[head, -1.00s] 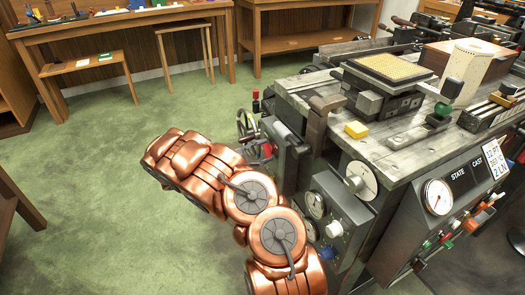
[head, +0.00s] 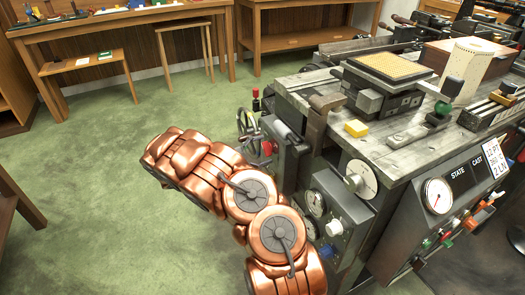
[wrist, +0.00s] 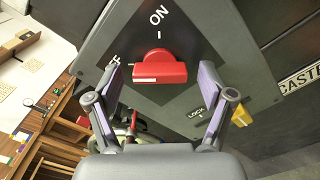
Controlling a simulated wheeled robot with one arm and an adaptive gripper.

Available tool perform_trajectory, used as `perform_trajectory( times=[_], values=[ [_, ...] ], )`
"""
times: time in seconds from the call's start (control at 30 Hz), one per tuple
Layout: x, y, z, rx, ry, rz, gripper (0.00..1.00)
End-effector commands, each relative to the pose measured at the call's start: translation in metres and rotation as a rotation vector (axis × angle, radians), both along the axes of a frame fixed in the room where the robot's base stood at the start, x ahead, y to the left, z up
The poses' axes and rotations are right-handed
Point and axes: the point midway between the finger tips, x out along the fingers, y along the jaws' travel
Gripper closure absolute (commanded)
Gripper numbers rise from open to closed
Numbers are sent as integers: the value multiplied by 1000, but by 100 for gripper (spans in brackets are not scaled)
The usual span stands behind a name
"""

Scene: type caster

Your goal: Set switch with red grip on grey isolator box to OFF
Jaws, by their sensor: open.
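In the wrist view the grey isolator box (wrist: 215,40) fills the middle, with a dark plate on its face. The red grip (wrist: 160,66) of its switch stands out from this plate, with a short white line near its lower left end. "ON" and a tick are printed above the grip; a partly hidden letter shows at the left. My gripper (wrist: 162,84) is open, one finger on each side of the red grip, with gaps showing on both sides. Whether the fingertips reach its depth I cannot tell.
A yellow part (wrist: 241,115) sits beside the "LOCK" label, right of my gripper. In the head view the caster machine (head: 400,150) stands at the right, with a handwheel (head: 247,122) on its near left side.

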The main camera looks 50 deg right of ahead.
Motion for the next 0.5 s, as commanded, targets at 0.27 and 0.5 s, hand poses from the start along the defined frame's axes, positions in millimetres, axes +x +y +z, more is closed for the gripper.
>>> perform_trajectory(
  times=[0.27,0.5],
  values=[
    [14,35,0,1,-2,7,19],
    [29,79,0,1,-3,6,19]
  ],
)
